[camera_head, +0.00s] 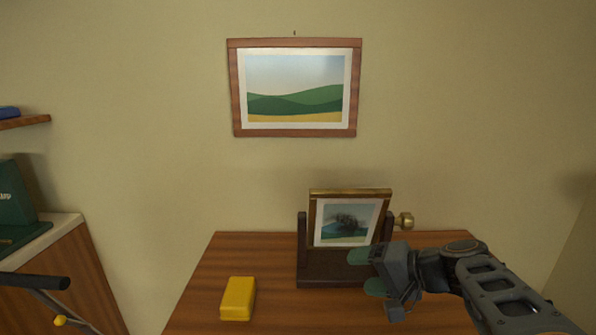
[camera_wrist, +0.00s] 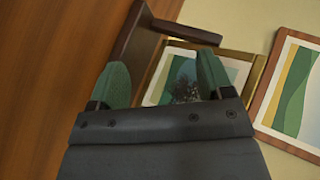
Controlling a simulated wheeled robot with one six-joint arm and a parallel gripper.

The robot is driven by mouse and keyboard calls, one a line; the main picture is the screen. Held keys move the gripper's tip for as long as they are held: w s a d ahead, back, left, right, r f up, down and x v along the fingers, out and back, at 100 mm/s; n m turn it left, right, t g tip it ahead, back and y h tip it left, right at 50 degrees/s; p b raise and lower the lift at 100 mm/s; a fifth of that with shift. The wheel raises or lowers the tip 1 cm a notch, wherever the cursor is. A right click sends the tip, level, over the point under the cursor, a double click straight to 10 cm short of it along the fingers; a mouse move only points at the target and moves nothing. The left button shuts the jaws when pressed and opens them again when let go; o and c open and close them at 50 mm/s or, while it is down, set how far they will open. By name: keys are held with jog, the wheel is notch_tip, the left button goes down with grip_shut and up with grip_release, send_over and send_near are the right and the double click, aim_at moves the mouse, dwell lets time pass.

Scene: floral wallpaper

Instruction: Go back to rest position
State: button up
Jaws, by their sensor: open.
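My gripper (camera_head: 368,271) is in front of the right part of a small framed picture on a dark wooden stand, over the wooden table. Its two green fingers are apart and nothing is between them; they also show in the wrist view (camera_wrist: 164,76). The small picture (camera_head: 345,222) has a brass-coloured frame and shows a dark tree; it also shows beyond the fingers in the wrist view (camera_wrist: 236,68). I cannot tell whether the fingers touch the stand (camera_head: 315,282). My arm reaches in from the lower right.
A yellow block (camera_head: 238,298) lies on the table (camera_head: 205,283), left of the stand. A brass knob (camera_head: 404,221) sticks out at the stand's right. A landscape picture (camera_head: 295,88) hangs on the wall. A cabinet (camera_head: 70,270) with a dark green object (camera_head: 14,200) stands at left.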

jog(key=s+d+r+n+g+h+p, duration=0.1)
jog(key=s+r+n+h+p, duration=0.1)
jog(key=s+h+p, duration=0.3)
jog(key=s+d+r+n+g+h+p, duration=0.1)
jog(key=s+r+h+p, duration=0.4)
jog(key=p, duration=0.6)
jog(key=shift+s+d+r+n+g+p, duration=0.2)
jog(key=shift+d+r+n+g+p, duration=0.15)
jog(key=shift+n+g, duration=0.5)
jog(key=shift+c, duration=0.4)
